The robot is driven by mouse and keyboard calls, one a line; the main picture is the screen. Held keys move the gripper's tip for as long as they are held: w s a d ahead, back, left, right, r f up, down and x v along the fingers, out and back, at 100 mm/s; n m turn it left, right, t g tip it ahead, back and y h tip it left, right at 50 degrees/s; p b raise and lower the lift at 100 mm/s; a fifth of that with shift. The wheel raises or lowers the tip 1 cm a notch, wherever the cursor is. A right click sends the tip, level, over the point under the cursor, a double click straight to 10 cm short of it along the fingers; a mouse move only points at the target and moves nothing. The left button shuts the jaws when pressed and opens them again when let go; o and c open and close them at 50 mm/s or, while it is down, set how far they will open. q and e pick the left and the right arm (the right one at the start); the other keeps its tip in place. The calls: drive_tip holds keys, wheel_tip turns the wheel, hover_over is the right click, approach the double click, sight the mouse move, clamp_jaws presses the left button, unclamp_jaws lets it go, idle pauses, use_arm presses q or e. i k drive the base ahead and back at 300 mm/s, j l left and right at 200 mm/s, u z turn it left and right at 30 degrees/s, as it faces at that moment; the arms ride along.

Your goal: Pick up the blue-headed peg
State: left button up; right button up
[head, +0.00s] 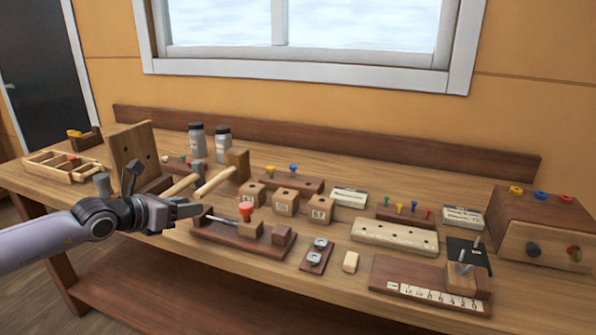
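A blue-headed peg (293,169) stands in a dark wooden block at the middle back of the bench, beside a yellow-headed peg (270,172). Another blue-headed peg (413,206) stands in a small dark rack further right, among green, yellow and red ones. My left gripper (161,192) is at the left front of the bench, well left of both blue pegs. Its fingers look spread apart, with no peg between them. Wooden handles show just beyond it. My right gripper is out of view.
Three numbered wooden blocks (285,201) and a dark base with a red-topped piece (246,210) stand between the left gripper and the pegs. A pale strip with holes (394,236) lies in front of the right rack. A wooden box (541,233) stands at far right.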

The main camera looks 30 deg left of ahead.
sight(292, 166)
drive_tip(key=i+l, duration=0.2)
drive_tip(key=i, duration=0.2)
drive_tip(key=i+l, duration=0.2)
drive_tip(key=i, duration=0.25)
